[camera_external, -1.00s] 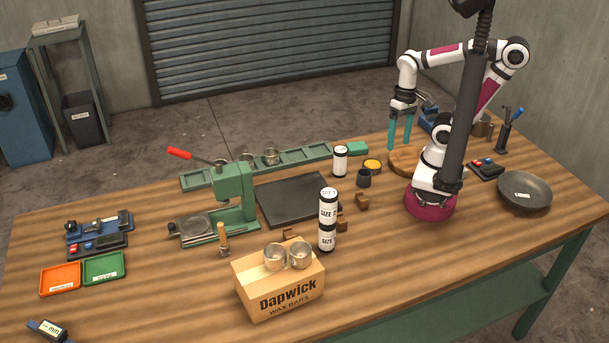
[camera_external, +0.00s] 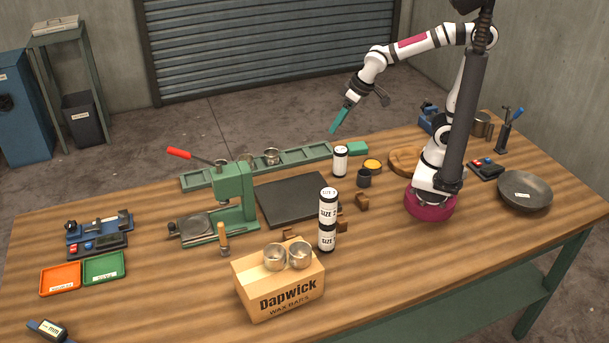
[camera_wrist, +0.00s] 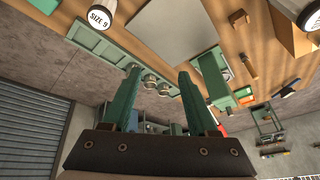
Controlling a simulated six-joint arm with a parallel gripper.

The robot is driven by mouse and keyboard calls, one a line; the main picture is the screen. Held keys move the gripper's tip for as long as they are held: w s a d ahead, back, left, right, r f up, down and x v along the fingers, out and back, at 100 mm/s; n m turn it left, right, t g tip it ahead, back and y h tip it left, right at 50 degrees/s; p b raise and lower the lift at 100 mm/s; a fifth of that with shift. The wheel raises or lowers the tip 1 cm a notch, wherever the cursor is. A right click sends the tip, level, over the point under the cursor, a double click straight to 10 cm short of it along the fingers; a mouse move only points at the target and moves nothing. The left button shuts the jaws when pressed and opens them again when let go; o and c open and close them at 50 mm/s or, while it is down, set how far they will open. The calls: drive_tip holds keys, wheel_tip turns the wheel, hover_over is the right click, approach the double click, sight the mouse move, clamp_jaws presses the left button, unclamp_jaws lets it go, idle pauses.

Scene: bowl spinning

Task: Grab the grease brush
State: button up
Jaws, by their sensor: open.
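The grease brush (camera_external: 223,238), with a light wooden handle, stands upright on the workbench in front of the green press in the external view. What looks like its handle (camera_wrist: 249,66) shows right of the fingers in the wrist view. My gripper (camera_external: 336,129) is raised above the far side of the bench, well right of and beyond the brush. Its teal fingers are apart with nothing held between them, as the wrist view also shows (camera_wrist: 158,72).
The green press (camera_external: 233,198) with a red lever stands right behind the brush. A box (camera_external: 278,292) with metal cups and a stack of black-and-white canisters (camera_external: 327,220) stand to the brush's right. A dark plate (camera_external: 300,197) lies behind them.

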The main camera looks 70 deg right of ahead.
drive_tip(key=w+a+n+t+y, duration=0.3)
drive_tip(key=w+a+n, duration=0.1)
drive_tip(key=w+a, duration=0.6)
drive_tip(key=n+t+y, duration=0.3)
drive_tip(key=n+y, duration=0.2)
drive_tip(key=y, duration=0.1)
hover_over(223, 239)
drive_tip(key=s+d, duration=0.8)
drive_tip(key=d, duration=0.1)
wheel_tip(223, 239, down, 15)
drive_tip(key=x, duration=1.5)
drive_tip(key=shift+a+r, duration=0.2)
drive_tip(key=shift+r, duration=0.15)
clamp_jaws()
